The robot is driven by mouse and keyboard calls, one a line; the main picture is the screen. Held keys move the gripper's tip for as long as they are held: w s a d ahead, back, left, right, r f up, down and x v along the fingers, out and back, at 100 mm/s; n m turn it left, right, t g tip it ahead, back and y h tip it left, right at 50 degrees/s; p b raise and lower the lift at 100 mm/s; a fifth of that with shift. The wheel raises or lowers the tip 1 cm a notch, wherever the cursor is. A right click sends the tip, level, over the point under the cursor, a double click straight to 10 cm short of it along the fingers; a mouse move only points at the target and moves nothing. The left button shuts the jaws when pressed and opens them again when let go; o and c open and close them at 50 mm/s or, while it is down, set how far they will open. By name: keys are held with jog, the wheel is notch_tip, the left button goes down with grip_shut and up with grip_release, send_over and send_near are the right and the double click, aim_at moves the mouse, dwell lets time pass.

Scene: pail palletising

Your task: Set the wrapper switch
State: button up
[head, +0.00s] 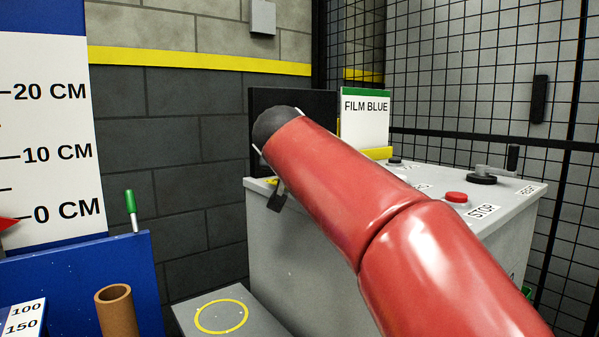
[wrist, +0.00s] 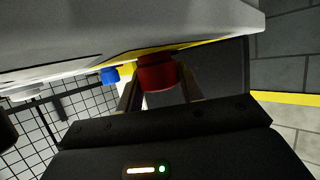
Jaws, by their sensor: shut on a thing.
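The grey wrapper cabinet (head: 300,260) stands at the centre right, with a sign reading FILM BLUE (head: 366,118) behind its top. In the wrist view, my gripper (wrist: 157,90) is shut on a red cylindrical knob (wrist: 157,72), one finger on each side of it. A smaller blue knob (wrist: 109,76) sits to its left, apart from the fingers. In the head view my red arm covers part of the cabinet top, and the gripped knob and my fingertips are hidden behind it. I cannot read any switch position.
A red STOP button (head: 456,197) and a black crank (head: 482,179) marked HEIGHT are on the cabinet's right. A black mesh fence (head: 460,80) stands behind. At left are a height scale board (head: 45,130), a brown tube (head: 115,310) and a grey block with a yellow ring (head: 221,316).

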jog(key=shift+n+y, duration=0.5)
jog(key=shift+y, duration=0.1)
jog(key=o, duration=1)
jog(key=v, duration=0.7)
jog(key=shift+s+d+r, duration=0.1)
jog(key=shift+s, duration=0.3)
